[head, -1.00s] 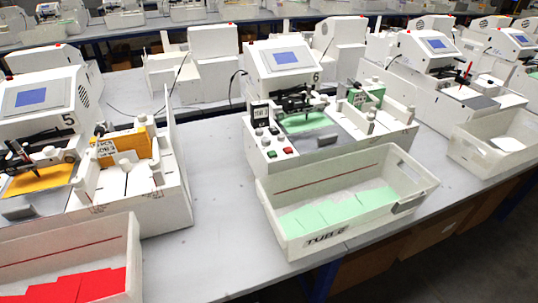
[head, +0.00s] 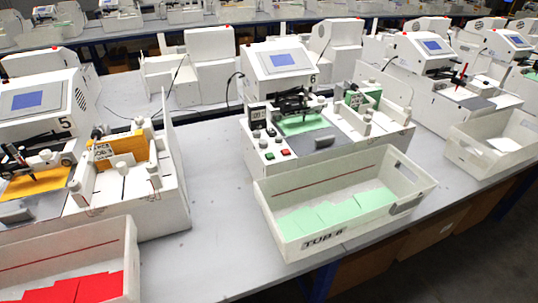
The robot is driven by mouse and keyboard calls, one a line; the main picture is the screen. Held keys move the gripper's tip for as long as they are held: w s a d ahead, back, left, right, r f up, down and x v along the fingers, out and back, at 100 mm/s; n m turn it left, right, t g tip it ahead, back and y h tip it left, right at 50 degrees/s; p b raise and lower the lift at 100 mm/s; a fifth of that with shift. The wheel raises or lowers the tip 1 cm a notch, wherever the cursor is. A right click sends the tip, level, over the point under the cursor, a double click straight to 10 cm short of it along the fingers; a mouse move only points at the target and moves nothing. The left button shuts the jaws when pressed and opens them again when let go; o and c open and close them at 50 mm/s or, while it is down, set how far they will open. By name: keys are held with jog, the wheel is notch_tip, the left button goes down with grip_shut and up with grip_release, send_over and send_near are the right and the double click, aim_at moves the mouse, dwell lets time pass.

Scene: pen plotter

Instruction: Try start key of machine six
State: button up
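Machine six (head: 292,68) is a white plotter in the middle of the head view, marked with a 6. Its screen (head: 283,59) is pale blue. Green sheet stock (head: 302,123) lies under the dark pen carriage (head: 293,103). The front left panel carries several knobs, a small dark display (head: 257,114) and a pair of keys, one red and one green (head: 285,152). Lettering by the keys is too small to read. My gripper is not in view.
A white tub (head: 309,242) marked TUB 6, with green sheets, stands in front of machine six. Machine five (head: 40,105) with orange stock is at left, above a tub of red sheets (head: 76,290). Bare grey bench (head: 215,205) lies between them.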

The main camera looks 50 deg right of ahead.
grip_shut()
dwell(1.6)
